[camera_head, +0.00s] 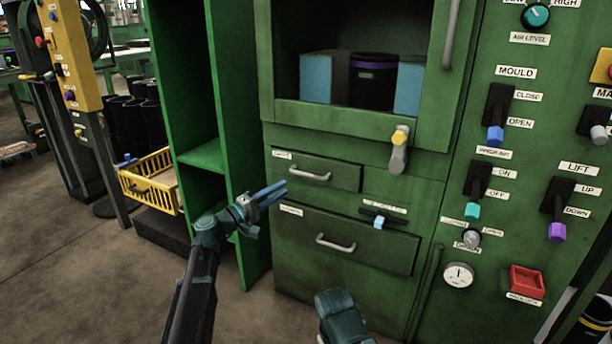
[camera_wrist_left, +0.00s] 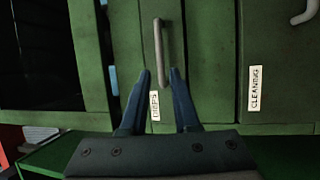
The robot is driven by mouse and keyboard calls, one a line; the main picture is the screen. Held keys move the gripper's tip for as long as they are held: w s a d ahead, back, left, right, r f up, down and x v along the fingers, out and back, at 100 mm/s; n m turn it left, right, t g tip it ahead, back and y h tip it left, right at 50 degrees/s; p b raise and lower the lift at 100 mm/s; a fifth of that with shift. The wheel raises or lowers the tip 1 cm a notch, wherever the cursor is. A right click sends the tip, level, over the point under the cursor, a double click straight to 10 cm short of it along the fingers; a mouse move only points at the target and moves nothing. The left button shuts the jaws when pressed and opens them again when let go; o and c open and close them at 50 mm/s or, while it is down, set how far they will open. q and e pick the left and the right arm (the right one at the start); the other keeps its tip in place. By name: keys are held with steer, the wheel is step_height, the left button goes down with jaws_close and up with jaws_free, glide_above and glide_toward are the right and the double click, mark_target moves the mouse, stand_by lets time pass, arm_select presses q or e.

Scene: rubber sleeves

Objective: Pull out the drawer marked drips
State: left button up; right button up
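The drips drawer (camera_head: 335,178) is the upper, shallower drawer in the green machine's front and looks shut. Its grey bar handle (camera_head: 310,175) lies level in the head view. In the left wrist view, which is turned on its side, the drips label (camera_wrist_left: 155,105) shows between my fingers and the handle (camera_wrist_left: 161,50) lies beyond their tips. My left gripper (camera_head: 284,190) is open and empty, just left of and below the handle in the head view; it also shows in the wrist view (camera_wrist_left: 160,73). My right gripper's fingers are not seen.
Below is a larger drawer (camera_head: 370,249) with its own handle; the wrist view shows a cleaning label (camera_wrist_left: 254,88). A lever (camera_head: 398,150) and a blue-knobbed slider (camera_head: 379,222) stick out nearby. Green shelving (camera_head: 205,155) and a yellow crate (camera_head: 152,188) stand left.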

mark_target(306, 175)
arm_select(q)
steer(key=p+x, duration=0.1)
steer(key=x, duration=0.9)
steer(key=shift+w+d, duration=0.25)
jaws_close()
stand_by(1.0)
